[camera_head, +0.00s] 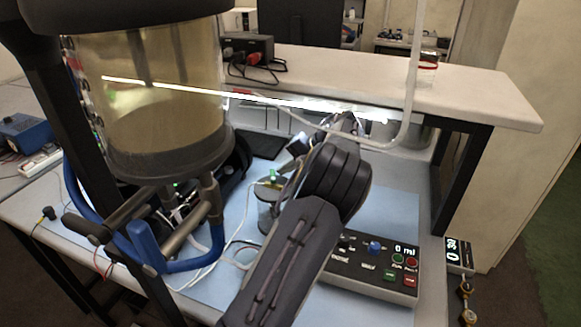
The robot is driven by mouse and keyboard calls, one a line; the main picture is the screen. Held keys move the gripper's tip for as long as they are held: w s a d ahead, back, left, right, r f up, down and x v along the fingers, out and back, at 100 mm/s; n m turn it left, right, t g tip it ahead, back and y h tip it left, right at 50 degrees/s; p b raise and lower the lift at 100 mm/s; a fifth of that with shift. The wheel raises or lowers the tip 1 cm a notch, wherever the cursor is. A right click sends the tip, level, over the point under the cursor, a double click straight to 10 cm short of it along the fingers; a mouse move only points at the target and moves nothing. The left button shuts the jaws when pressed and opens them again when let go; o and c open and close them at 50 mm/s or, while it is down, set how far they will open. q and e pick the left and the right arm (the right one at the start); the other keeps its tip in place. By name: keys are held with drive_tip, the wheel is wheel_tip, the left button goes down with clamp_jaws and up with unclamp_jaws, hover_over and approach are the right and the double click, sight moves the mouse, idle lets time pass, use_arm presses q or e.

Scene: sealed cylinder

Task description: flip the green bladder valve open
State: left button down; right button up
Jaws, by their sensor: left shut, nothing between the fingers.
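A small green part (272,182), which looks like the green bladder valve, sits on top of a small clear vessel (266,215) in the middle of the bench. It is too small to tell which way its lever points. My left arm comes up from the bottom and covers the area to its right. My left gripper (284,172) is partly hidden behind that arm, close beside the green part. It is shut and empty; I cannot tell whether it touches the valve. My right gripper is not in view.
A large clear cylinder (150,100) with dark caps stands at left on a metal frame with a blue tube (185,266). A control box (375,265) reading 0 ml lies right of my arm. A raised shelf (470,90) spans the back. White tubes and cables cross the blue mat.

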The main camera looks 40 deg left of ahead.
sight(271, 170)
use_arm(q)
drive_tip(key=shift+a+p, duration=0.35)
drive_tip(key=shift+a, duration=0.5)
drive_tip(key=shift+s+a, duration=0.35)
drive_tip(key=shift+a, duration=0.35)
drive_tip(key=shift+s+a+p, duration=0.25)
drive_tip(key=shift+a+p, duration=0.05)
drive_tip(key=shift+p, duration=0.05)
idle(0.5)
drive_tip(key=shift+s+d+f+b, duration=0.1)
drive_tip(key=shift+s+d+b, duration=0.2)
drive_tip(key=shift+d, duration=0.15)
drive_tip(key=shift+s+d, duration=0.2)
drive_tip(key=shift+d, duration=0.1)
drive_tip(key=shift+a, duration=0.1)
drive_tip(key=shift+w, duration=0.1)
